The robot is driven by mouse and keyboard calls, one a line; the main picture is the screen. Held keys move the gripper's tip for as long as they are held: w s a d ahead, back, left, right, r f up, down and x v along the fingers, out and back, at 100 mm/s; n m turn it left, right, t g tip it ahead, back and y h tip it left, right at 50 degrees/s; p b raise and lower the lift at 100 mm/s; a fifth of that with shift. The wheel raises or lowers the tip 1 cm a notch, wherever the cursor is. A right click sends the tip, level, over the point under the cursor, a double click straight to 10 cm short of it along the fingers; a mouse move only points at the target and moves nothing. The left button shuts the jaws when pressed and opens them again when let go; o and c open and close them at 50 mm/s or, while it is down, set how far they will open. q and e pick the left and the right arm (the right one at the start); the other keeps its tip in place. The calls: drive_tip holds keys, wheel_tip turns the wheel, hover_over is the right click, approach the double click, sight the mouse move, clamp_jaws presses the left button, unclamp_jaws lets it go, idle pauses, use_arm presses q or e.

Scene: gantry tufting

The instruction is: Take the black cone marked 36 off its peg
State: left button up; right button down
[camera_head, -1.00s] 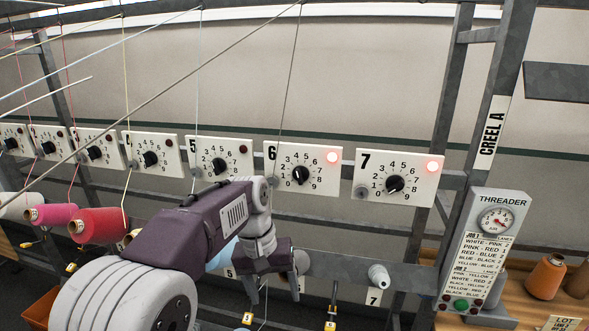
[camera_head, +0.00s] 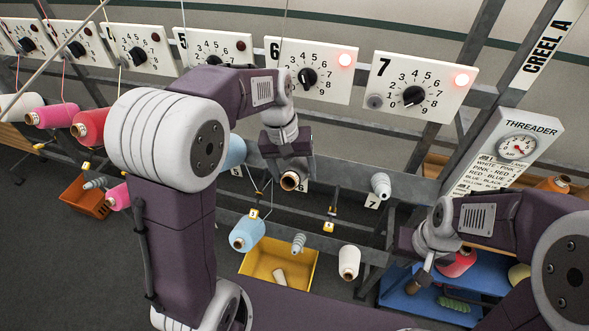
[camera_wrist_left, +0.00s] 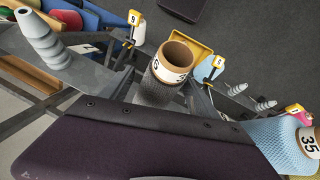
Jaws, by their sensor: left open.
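The black cone (camera_wrist_left: 156,92) shows in the left wrist view, dark with a tan core. Only part of its label can be read, with a 6 at the left. In the head view its tan core end (camera_head: 290,182) shows below my left gripper (camera_head: 288,170). My left gripper is open, with its fingers on either side of the cone; I cannot tell whether they touch it. The peg inside the cone is hidden. My right gripper (camera_head: 418,275) is at the lower right of the head view, away from the cone; its jaw opening is unclear.
A light blue cone marked 35 (camera_wrist_left: 280,138) sits close to the right in the left wrist view. A bare grey peg (camera_head: 381,184) stands to the right of my left gripper. A yellow bin (camera_head: 305,270) lies below. Dial panels 6 (camera_head: 330,88) and 7 (camera_head: 445,100) have lit red lamps.

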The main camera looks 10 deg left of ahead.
use_arm(q)
drive_tip(key=shift+w+f, duration=0.1)
drive_tip(key=shift+f, duration=0.2)
drive_tip(key=shift+s, duration=0.45)
clamp_jaws()
drive_tip(key=shift+r, duration=0.1)
use_arm(e)
drive_tip(key=shift+s+r, duration=0.2)
drive_tip(key=shift+s, duration=0.1)
use_arm(q)
drive_tip(key=shift+s+r, duration=0.1)
drive_tip(key=shift+r, duration=0.15)
use_arm(e)
drive_tip(key=shift+w+r, duration=0.15)
drive_tip(key=shift+w, duration=0.05)
use_arm(q)
drive_tip(key=shift+s+r+p, duration=0.1)
drive_tip(key=shift+p, duration=0.2)
drive_tip(key=shift+s, duration=0.15)
use_arm(e)
drive_tip(key=shift+s+r, duration=0.1)
